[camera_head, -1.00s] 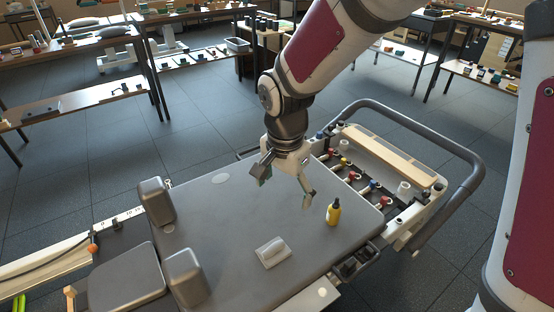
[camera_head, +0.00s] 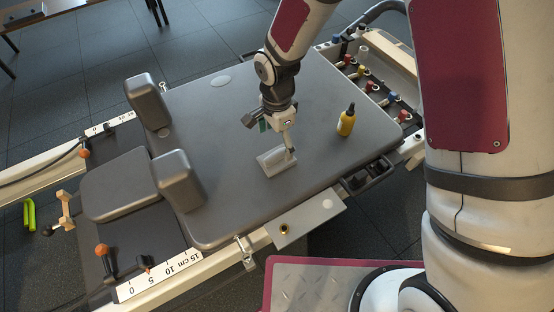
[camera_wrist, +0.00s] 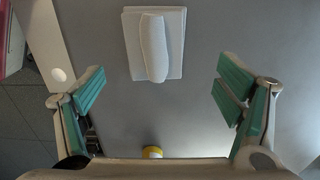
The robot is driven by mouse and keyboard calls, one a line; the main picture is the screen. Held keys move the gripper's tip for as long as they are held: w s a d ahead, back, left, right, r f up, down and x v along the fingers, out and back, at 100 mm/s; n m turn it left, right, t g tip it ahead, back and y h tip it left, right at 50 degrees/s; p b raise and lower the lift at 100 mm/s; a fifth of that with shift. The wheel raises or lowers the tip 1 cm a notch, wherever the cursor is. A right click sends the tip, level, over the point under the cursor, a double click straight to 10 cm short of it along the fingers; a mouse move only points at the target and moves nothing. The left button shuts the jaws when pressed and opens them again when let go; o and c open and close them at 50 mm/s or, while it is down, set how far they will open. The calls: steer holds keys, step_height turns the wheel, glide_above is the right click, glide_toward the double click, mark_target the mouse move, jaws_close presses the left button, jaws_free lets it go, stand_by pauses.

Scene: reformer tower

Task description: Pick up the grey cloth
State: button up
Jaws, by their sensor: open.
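The grey cloth (camera_head: 270,168) is a pale, folded piece with a raised ridge along its middle, lying on the dark padded carriage (camera_head: 225,200). In the wrist view, the cloth (camera_wrist: 174,45) lies flat at the top centre, beyond the fingertips and between their two sides. My gripper (camera_head: 277,140) is above the cloth in the head view and partly covers it. In the wrist view, my gripper (camera_wrist: 160,82) has its green-padded fingers spread wide, with nothing between them. I cannot tell the exact height above the cloth.
A yellow bottle with a black cap (camera_head: 346,122) stands right of the cloth; its yellow part shows in the wrist view (camera_wrist: 152,152). Two grey shoulder rests (camera_head: 180,180) (camera_head: 148,102) stand at left. Colored knobs (camera_head: 372,87) line the far right end.

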mark_target(276, 153)
steer(key=shift+s+f+b, duration=0.2)
steer(key=shift+f+b, duration=0.55)
steer(key=shift+f, duration=0.7)
steer(key=shift+s+f+b, duration=0.2)
steer(key=shift+f+b, duration=0.5)
steer(key=shift+f, duration=0.75)
steer(key=c, duration=1.3)
steer(key=shift+r, duration=0.1)
steer(key=shift+c, duration=0.2)
steer(key=shift+r+p, duration=0.35)
steer(key=shift+r, duration=0.2)
steer(key=r, duration=0.1)
steer(key=r+p, duration=0.1)
steer(key=shift+s+r+p, duration=0.3)
steer(key=shift+r, duration=0.05)
steer(key=s+d+r+p, duration=0.1)
steer(key=s+d, duration=0.3)
steer(key=s, duration=1)
steer(key=shift+s+d+p, duration=0.2)
steer(key=shift+s+p, duration=0.2)
steer(key=shift+p, duration=0.35)
